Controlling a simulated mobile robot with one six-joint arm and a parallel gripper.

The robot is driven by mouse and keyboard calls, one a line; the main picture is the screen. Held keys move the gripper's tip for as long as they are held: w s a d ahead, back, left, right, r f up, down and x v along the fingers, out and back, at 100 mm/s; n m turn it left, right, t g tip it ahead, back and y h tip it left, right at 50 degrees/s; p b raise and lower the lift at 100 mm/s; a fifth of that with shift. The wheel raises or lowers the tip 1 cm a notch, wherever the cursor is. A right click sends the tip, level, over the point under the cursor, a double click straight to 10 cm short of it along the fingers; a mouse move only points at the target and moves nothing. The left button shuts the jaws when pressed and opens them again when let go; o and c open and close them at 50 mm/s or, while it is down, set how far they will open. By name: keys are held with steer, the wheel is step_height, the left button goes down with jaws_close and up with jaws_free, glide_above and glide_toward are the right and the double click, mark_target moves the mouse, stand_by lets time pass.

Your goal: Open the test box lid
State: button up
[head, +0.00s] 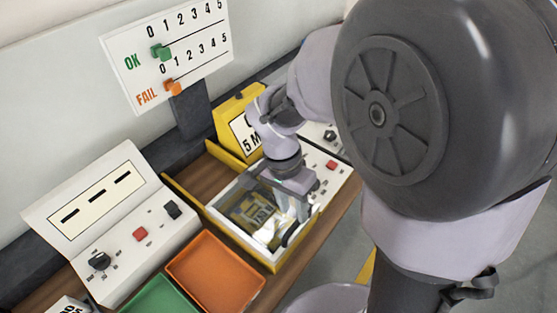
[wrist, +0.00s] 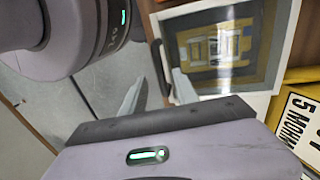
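The test box (head: 273,265) is a yellow-edged tray in the middle of the head view. Its clear, glossy lid (head: 232,212) lies flat and closed, with a yellow and dark part showing beneath it. The lid (wrist: 248,92) also shows in the wrist view, with a dark bar handle (wrist: 156,58) along its near edge. My gripper (wrist: 158,86) is open, with one finger on each side of the handle's line; I cannot tell whether they touch it. In the head view my gripper (head: 288,222) is over the lid's right side, and my arm hides part of the box.
An orange tray (head: 215,272) and a green tray (head: 160,298) sit left of the box. A white console (head: 110,225) with a red button stands further left. A yellow sign (head: 232,118) stands behind the box, below a wall board with OK and FAIL sliders (head: 165,60).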

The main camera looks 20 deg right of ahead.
mark_target(296, 222)
steer(key=f, duration=0.2)
steer(key=f+b, duration=0.1)
steer(key=f, duration=0.1)
steer(key=shift+s+d, duration=0.25)
steer(key=shift+s, duration=0.1)
steer(key=shift+r, duration=0.1)
jaws_close()
stand_by(0.9)
